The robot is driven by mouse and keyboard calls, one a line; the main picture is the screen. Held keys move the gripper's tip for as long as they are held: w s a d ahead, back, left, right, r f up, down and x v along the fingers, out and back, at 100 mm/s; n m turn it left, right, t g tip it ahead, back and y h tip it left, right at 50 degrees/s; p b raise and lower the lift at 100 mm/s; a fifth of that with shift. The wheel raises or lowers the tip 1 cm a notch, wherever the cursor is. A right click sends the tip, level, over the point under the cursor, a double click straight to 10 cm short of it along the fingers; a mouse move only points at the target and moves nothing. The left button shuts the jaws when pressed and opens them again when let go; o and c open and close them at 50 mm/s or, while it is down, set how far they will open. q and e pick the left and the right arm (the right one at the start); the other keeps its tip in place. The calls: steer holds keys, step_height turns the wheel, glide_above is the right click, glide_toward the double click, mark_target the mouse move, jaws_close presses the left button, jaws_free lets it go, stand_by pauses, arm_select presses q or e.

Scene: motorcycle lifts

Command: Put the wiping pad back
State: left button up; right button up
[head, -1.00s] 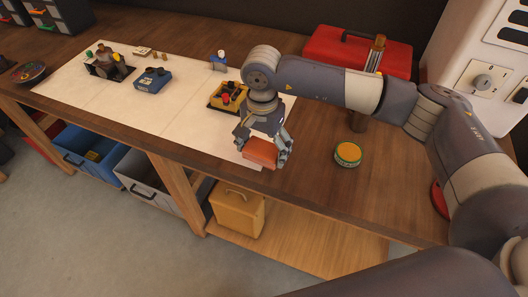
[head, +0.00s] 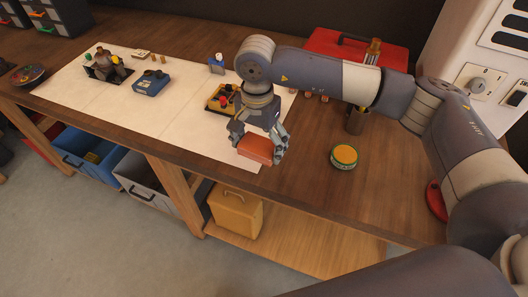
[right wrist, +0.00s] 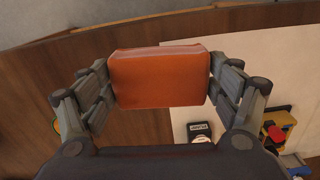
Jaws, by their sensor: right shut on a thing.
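The wiping pad (head: 257,148) is an orange-red block. My right gripper (head: 258,143) is shut on it, near the front edge of the table, by the right end of the white mat. In the right wrist view the pad (right wrist: 160,78) sits between the two fingers of the gripper (right wrist: 160,88). I cannot tell how high it is above the table. A round green tin with an orange top (head: 344,157) stands on the bare wood to the right. My left gripper is not in view.
The white mat (head: 190,120) carries a yellow-edged tray (head: 215,103) with red and black parts, a blue box (head: 152,82) and a dark model. Bare wood surrounds the tin.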

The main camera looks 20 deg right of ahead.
mark_target(265, 143)
steer(key=s+a+f+n+b, duration=0.1)
steer(key=s+f+b, duration=0.2)
steer(key=s+b, duration=0.65)
steer(key=w+d+p, duration=0.1)
steer(key=w+p, duration=0.1)
steer(key=w, duration=0.2)
steer(key=w+d+p, duration=0.1)
steer(key=w+p, duration=0.1)
steer(key=w, duration=0.2)
steer(key=w+d+f+p, duration=0.1)
steer(key=w+p, duration=0.1)
steer(key=w, duration=0.2)
steer(key=shift+w+d, duration=0.1)
steer(key=shift+d, duration=0.05)
steer(key=shift+w+d+f+p, duration=0.15)
steer(key=shift+w+f+p, duration=0.05)
steer(key=shift+w+p, duration=0.2)
steer(key=shift+f+p, duration=0.45)
steer(key=shift+f, duration=0.05)
step_height(265, 143, down, 2)
steer(key=shift+f+p, duration=0.1)
steer(key=shift+p, duration=0.45)
steer(key=shift+f+b, duration=0.4)
steer(key=shift+b, duration=0.05)
steer(key=o, duration=1)
steer(key=shift+r, duration=0.1)
steer(key=shift+c, duration=0.2)
